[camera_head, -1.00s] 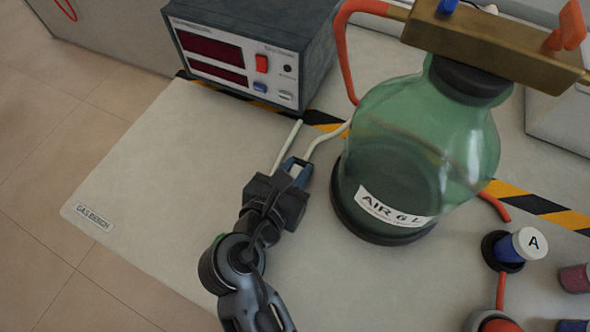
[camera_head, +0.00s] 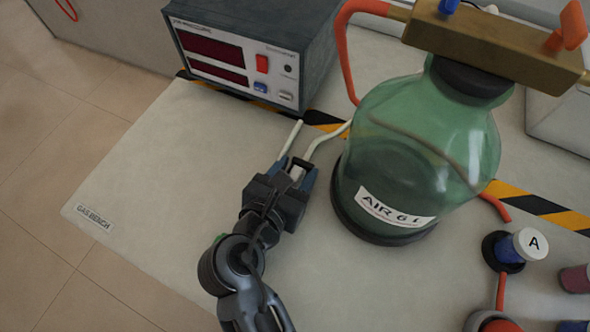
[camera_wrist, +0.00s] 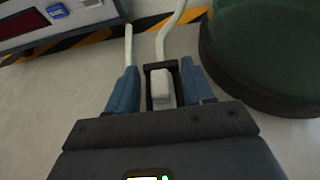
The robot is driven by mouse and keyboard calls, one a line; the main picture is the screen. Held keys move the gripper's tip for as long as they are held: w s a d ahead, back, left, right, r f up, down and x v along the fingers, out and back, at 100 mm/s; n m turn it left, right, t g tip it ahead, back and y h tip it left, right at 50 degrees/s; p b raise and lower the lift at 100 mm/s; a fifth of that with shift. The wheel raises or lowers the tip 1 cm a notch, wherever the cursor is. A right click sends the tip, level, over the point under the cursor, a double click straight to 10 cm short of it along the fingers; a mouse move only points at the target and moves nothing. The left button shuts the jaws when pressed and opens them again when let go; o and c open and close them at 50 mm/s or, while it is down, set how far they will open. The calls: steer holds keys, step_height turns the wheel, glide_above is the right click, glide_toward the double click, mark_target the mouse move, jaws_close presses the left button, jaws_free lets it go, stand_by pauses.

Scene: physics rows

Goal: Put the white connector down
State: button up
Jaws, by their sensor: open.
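The white connector (camera_wrist: 160,84) shows in the wrist view between my gripper's blue fingers. It sits in or against a dark piece, and I cannot tell if that is a holder or part of my gripper. In the head view the connector (camera_head: 296,172) is a small pale spot between the fingertips. My gripper (camera_head: 298,168) is open low over the bench, left of the green bottle; it also shows in the wrist view (camera_wrist: 158,82). A gap shows between each finger and the connector. A pale tube (camera_wrist: 166,40) runs up from behind it.
The green bottle (camera_head: 400,150) stands close on the right of my gripper. The grey meter box (camera_head: 250,50) is behind, beyond a yellow-black stripe (camera_head: 325,121). A second pale tube end (camera_wrist: 128,45) lies left of the first. The bench's left part (camera_head: 150,170) is clear.

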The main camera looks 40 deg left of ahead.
steer(key=v, duration=1.1)
steer(key=shift+s+d+r, duration=0.1)
steer(key=shift+s+d, duration=0.05)
steer(key=shift+s, duration=0.25)
